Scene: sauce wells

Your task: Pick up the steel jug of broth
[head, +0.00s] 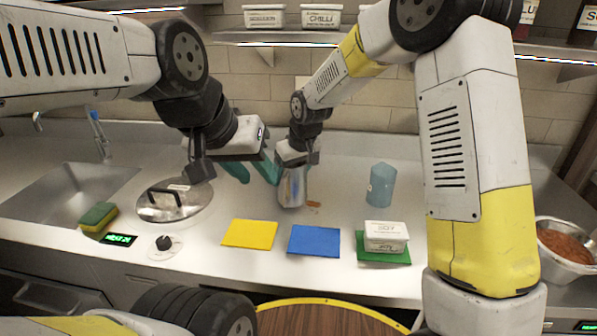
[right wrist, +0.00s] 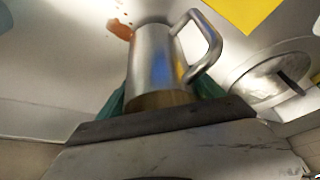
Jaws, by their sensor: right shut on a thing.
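The steel jug (head: 292,190) is on the counter side in the middle of the head view, under my right gripper (head: 293,170). In the right wrist view the jug (right wrist: 155,58) fills the middle, with its handle (right wrist: 205,45) out to the right and an amber band at its near end. The teal fingers of my right gripper (right wrist: 160,97) lie on both sides of the jug, shut on it. I cannot tell whether its base touches the counter. My left gripper (head: 251,172) is open and empty just left of the jug, its teal fingers apart.
An orange-brown spill (head: 314,204) lies beside the jug. A blue translucent cup (head: 381,185) stands to the right. Yellow (head: 250,233), blue (head: 314,240) and green (head: 370,258) mats lie in front; a soy tub (head: 386,236) stands on the green one. A steel lid (head: 190,206) is left.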

